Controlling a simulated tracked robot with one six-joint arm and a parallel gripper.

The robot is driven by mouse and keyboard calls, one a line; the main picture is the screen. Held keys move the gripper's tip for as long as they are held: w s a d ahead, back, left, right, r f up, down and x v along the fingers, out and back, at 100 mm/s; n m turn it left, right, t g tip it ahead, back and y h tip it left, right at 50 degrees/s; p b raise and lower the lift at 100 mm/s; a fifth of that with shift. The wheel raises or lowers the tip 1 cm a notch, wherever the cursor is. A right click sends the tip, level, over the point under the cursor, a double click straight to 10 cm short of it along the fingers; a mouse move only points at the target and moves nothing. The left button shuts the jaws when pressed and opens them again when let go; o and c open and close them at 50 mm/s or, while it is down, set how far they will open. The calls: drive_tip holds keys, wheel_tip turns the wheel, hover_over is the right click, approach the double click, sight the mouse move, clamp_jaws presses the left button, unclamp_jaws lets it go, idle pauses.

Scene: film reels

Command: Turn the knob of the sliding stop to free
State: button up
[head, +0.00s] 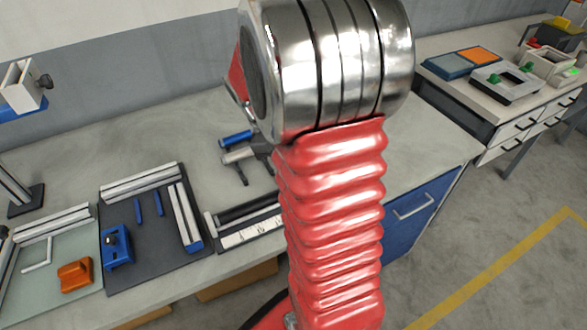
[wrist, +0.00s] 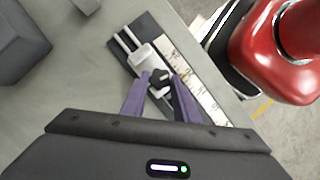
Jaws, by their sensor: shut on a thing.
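The sliding stop (wrist: 144,56) is a pale grey block on a dark rail (wrist: 119,44) with two light rods and a white scale strip (wrist: 190,80), in the wrist view. Its small black knob (wrist: 160,76) faces me, and my gripper (wrist: 161,79) is shut on it, one purple finger on each side. The fingers cover part of the knob, and I cannot tell its setting. In the head view the rail's left end with the scale (head: 245,233) shows on the bench; my red arm hides the stop and gripper.
A dark board (head: 135,200) with a blue clamp (head: 117,246) and a pale plate with an orange block (head: 75,275) lie to the left on the bench. Blue and grey tools (head: 238,145) lie behind the rail. A side bench (head: 510,110) stands at the right.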

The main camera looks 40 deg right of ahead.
drive_tip(key=shift+s+a+n+h, duration=0.1)
drive_tip(key=shift+s+n+h, duration=0.1)
drive_tip(key=shift+n, duration=0.45)
drive_tip(key=shift+s+a+n+h, duration=0.1)
drive_tip(key=shift+n+h, duration=0.1)
drive_tip(key=shift+n, duration=0.45)
drive_tip(key=o, duration=1.1)
drive_tip(key=shift+w, duration=0.15)
drive_tip(key=shift+c, duration=0.2)
drive_tip(key=shift+w+r+t, duration=0.2)
drive_tip(key=shift+r+t, duration=0.1)
drive_tip(key=shift+r, duration=0.1)
drive_tip(key=v, duration=1.3)
